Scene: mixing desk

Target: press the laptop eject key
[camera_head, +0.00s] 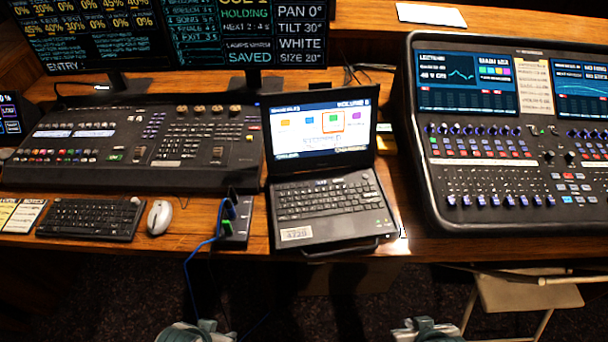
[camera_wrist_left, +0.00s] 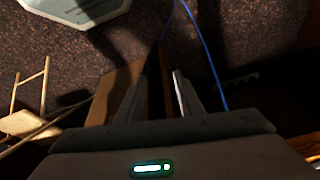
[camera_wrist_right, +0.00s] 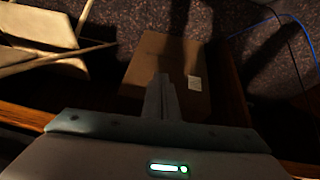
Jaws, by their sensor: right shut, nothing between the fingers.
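The laptop (camera_head: 345,229) stands open on the wooden desk in the middle of the head view, its keyboard (camera_head: 328,195) facing me and its screen (camera_head: 320,130) lit. I cannot pick out the eject key among the small dark keys. My left gripper (camera_wrist_left: 162,82) shows in the left wrist view with a gap between its two fingers and nothing in it. My right gripper (camera_wrist_right: 161,80) shows in the right wrist view with its fingers together and empty. Both point toward the floor, clear of the laptop. In the head view only parts of my arms show at the bottom edge.
A lighting console (camera_head: 140,175) stands left of the laptop, and a mixing console (camera_head: 490,165) right. A black keyboard (camera_head: 90,218), a white mouse (camera_head: 159,217) and a small box with a blue cable (camera_head: 236,235) lie at the left. A cardboard box (camera_wrist_right: 190,60) stands on the floor.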

